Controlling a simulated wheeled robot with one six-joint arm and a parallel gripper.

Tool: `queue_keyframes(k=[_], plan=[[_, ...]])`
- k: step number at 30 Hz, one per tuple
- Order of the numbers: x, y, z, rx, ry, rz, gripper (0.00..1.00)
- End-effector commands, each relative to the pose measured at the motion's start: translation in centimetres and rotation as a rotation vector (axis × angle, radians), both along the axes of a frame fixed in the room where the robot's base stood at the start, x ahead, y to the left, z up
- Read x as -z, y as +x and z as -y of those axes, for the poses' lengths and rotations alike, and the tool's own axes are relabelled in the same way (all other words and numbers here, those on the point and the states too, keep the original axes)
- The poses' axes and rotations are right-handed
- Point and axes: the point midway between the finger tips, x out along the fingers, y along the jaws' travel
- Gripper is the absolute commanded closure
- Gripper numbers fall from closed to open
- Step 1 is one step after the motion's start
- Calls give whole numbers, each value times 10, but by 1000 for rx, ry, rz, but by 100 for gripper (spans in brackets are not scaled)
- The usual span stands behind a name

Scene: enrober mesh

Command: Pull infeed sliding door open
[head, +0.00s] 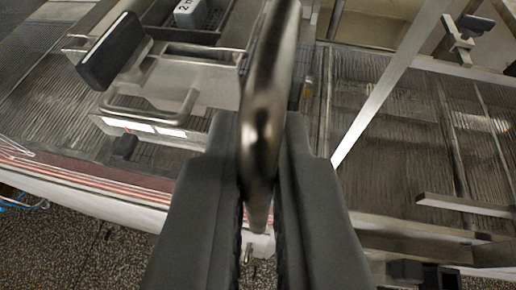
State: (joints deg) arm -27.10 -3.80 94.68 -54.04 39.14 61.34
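A thick, curved, shiny metal handle (265,105) runs from the top centre of the head view down between the two dark fingers of my gripper (262,150). The fingers lie close along both sides of the handle, with no clear gap at its widest part. The handle's lower end narrows and stops between the fingers. I take it as the infeed sliding door's handle; the door panel itself cannot be made out, and the handle's upper end leaves the picture.
Ribbed mesh belts (375,130) lie on both sides. At the left are a metal block with a dark grip (112,52), a smaller bar handle (150,112) and a dark tray (215,25). A slanted metal strip (395,80) is at the right. Speckled floor (100,255) shows lower left.

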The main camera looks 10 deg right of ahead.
Motion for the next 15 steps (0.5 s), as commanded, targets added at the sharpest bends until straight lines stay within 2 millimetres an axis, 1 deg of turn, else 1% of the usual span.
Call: queue_keyframes(k=[10,13,15], plan=[[0,1,-3,-1,0,0,100],[0,3,-11,-2,0,0,100],[0,6,-20,-2,0,0,100]])
